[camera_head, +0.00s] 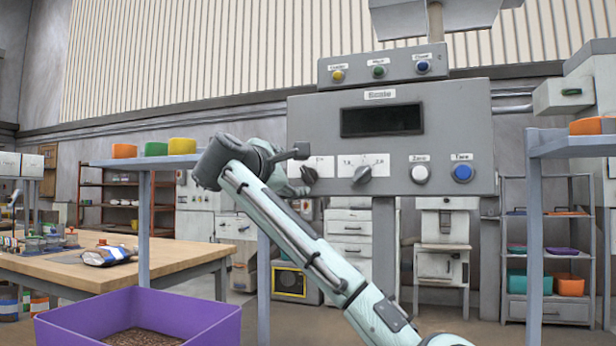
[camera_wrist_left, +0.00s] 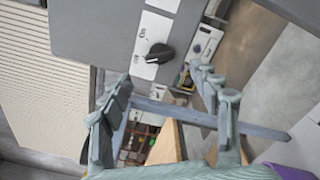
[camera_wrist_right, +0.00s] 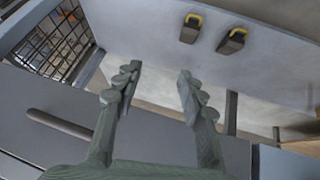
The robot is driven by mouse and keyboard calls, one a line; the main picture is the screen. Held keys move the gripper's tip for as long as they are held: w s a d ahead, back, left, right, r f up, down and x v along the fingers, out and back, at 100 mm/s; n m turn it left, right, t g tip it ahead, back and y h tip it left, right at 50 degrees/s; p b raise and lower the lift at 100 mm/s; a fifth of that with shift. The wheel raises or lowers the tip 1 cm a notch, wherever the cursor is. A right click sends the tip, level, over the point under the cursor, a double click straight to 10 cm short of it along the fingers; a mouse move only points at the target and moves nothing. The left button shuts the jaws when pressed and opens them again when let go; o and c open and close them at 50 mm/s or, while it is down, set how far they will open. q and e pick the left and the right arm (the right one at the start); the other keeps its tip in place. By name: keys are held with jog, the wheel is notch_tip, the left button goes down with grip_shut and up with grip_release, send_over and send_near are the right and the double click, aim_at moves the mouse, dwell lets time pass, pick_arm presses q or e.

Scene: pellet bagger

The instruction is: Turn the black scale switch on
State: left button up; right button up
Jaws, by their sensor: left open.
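The grey scale panel (camera_head: 405,105) faces me with a dark display and labelled controls. Its left black switch (camera_head: 309,176) sits on a white label at the lower left, partly hidden by my left gripper (camera_head: 293,186). In the left wrist view, a black switch (camera_wrist_left: 160,53) on a white plate lies beyond the fingertips. My left gripper (camera_wrist_left: 168,88) is open and empty, apart from the switch there. My right gripper (camera_wrist_right: 160,72) is open, with nothing between its fingers; it does not show in the head view.
A second black knob (camera_head: 362,174), a white Zero button (camera_head: 420,174) and a blue Tare button (camera_head: 462,173) are on the same panel. A purple bin (camera_head: 205,325) with brown pellets stands at lower left. In the right wrist view, two black-and-yellow objects (camera_wrist_right: 232,40) lie on a pale surface.

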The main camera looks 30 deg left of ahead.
aim_at(306, 175)
pick_arm(q)
jog(key=p+x, duration=0.1)
jog(key=x, duration=0.5)
jog(key=shift+w, duration=0.25)
pick_arm(e)
jog(key=s+d+f+g+h, duration=0.1)
jog(key=s+d+g, duration=0.2)
jog(key=s+d, duration=0.1)
jog(key=shift+s+f+m, duration=0.2)
jog(key=shift+s+m, duration=0.2)
jog(key=shift+s, duration=0.45)
pick_arm(q)
jog(key=c, duration=1.2)
jog(key=shift+o, duration=0.2)
